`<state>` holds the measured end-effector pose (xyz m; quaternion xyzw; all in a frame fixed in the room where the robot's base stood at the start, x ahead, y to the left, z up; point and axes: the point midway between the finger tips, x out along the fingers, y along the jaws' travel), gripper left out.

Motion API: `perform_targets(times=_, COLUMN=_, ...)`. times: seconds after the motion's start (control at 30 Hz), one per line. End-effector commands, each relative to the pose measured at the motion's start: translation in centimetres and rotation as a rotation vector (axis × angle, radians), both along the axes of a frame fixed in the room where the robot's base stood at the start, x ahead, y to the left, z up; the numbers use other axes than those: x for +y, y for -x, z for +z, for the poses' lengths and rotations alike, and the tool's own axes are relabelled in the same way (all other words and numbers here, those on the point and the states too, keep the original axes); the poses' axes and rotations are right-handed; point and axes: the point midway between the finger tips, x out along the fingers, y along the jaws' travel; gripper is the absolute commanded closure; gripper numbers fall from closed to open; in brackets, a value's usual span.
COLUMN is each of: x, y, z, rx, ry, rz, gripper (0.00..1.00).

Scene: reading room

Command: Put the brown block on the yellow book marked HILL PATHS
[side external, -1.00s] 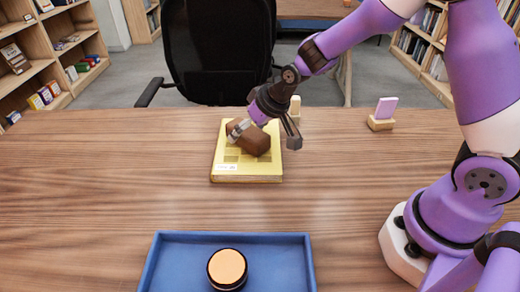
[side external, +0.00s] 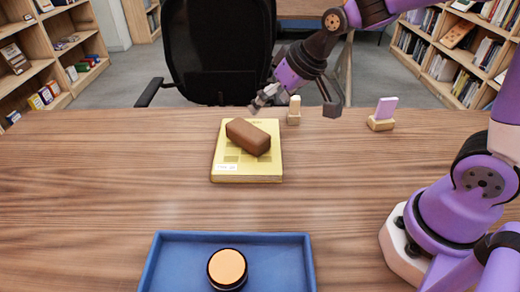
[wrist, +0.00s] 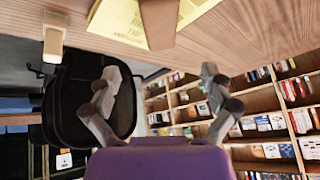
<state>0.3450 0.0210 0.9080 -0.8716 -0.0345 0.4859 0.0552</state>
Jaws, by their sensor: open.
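The brown block (side external: 248,137) lies at a slant on top of the yellow book (side external: 232,171) on the wooden table. My gripper (side external: 294,104) is open and empty, up and to the right of the block and apart from it. In the wrist view, my gripper (wrist: 160,85) shows its two fingers spread with nothing between them. The brown block (wrist: 160,22) and the yellow book (wrist: 122,22) show at the top of that view, partly cut off. The book's title is too small to read.
A blue tray (side external: 160,262) holding a round dark jar with a tan lid (side external: 227,267) is at the front. A small wooden piece (side external: 294,112) stands behind the book, and a stand with a lilac card (side external: 384,112) is to the right.

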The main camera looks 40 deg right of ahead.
Motion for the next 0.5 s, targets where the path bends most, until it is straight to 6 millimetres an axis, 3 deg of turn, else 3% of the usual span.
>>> perform_targets(times=0.17, x=-0.2, y=1.5, z=1.5, rx=0.000, ry=0.012, rz=0.002, gripper=0.06)
perform_targets(times=0.33, x=-0.9, y=6.5, z=3.8, rx=0.015, ry=0.070, rz=0.006, gripper=0.06)
perform_targets(times=0.5, x=-1.7, y=11.8, z=4.5, rx=0.043, ry=0.114, rz=0.002, gripper=0.06)
